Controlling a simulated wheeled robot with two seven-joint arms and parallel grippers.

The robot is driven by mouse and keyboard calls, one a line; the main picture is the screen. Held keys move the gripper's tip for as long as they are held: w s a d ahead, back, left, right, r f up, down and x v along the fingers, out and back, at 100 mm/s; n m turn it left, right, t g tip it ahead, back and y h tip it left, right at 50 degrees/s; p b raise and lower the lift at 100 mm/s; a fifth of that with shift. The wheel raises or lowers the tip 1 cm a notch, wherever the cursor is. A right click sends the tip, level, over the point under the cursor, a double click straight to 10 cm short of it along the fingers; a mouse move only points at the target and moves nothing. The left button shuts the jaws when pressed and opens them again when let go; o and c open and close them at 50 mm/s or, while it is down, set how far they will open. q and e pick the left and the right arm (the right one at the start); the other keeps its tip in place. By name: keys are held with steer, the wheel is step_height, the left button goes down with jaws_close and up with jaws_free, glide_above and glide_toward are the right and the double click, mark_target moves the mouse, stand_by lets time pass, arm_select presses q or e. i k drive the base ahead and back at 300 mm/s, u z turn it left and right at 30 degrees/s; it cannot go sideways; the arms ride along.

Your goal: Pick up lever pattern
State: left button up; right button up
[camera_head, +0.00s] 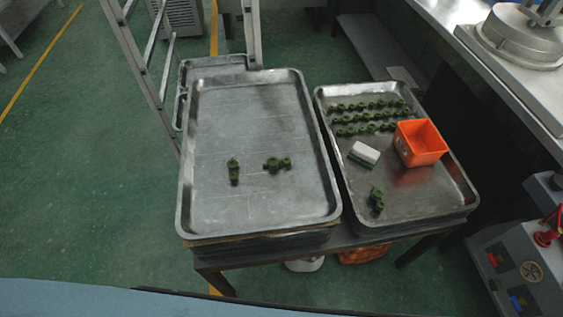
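Small green lever patterns lie on two metal trays. On the left tray (250,120), one lever pattern (234,171) stands lengthwise in the picture left of the middle, and another (277,164) lies crosswise to its right, apart from it. On the right tray (420,206), a lever pattern (376,200) lies near the front left, and several more (368,115) lie in rows at the back. Neither of my grippers shows in the head view.
The right tray also holds an orange square container (420,143) and a white and green block (364,154). Both trays rest on a low table. A ladder-like metal frame (140,70) stands behind at left. A grey control box (520,265) stands at right. Most of the left tray is bare.

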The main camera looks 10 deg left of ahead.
mark_target(378, 192)
steer(key=u, duration=2.35)
steer(key=k, duration=1.5)
steer(key=z, duration=1.9)
steer(key=i, duration=0.5)
steer(key=u, duration=0.05)
